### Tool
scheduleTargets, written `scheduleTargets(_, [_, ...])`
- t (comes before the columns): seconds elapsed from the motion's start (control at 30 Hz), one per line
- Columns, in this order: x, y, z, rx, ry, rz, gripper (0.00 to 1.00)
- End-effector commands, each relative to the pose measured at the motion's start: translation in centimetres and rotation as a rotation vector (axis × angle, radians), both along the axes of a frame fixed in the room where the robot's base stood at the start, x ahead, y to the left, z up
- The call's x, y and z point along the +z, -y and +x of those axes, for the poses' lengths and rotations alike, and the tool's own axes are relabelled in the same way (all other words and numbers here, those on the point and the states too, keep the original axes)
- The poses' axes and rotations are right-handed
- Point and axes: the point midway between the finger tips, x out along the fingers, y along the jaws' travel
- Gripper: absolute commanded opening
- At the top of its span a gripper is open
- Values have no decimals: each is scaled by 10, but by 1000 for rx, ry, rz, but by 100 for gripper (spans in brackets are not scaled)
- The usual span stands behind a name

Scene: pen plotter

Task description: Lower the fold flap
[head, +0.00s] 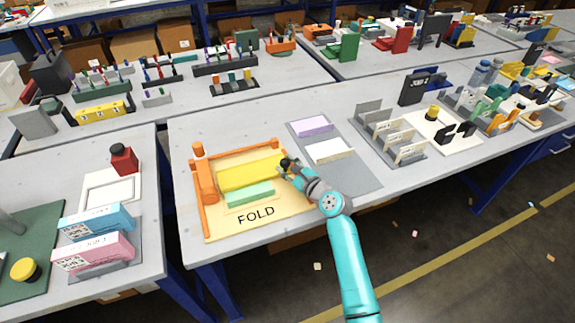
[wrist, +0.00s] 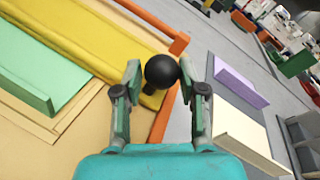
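The fold flap (head: 235,174) is a long yellow panel in an orange-framed station marked FOLD, and appears raised at a tilt. In the wrist view the flap (wrist: 75,42) runs to a black ball knob (wrist: 161,70) at its right end. My gripper (head: 287,166) is at that end. In the wrist view my gripper's fingers (wrist: 161,78) stand on both sides of the knob, seemingly closed against it. A pale green piece (head: 249,195) lies in front of the flap on the tan base (head: 285,215).
Orange posts and bars (head: 206,178) edge the station. A grey mat (head: 350,175) to its right holds a lilac block (head: 312,126) and a cream block (head: 328,151). Grey racks (head: 398,145) stand farther right. The table front left of the arm is clear.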

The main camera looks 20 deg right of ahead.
Motion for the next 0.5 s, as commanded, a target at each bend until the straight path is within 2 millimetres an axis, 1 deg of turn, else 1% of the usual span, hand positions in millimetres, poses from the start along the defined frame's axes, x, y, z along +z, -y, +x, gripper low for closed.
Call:
scheduleTargets(0.03, [-8, -2, -2, 3, -14, 2, 53])
scheduleTargets(0.07, [-8, -2, -2, 4, -13, 2, 61])
scheduleTargets(0.5, [-2, -1, -1, 1, -4, 1, 61])
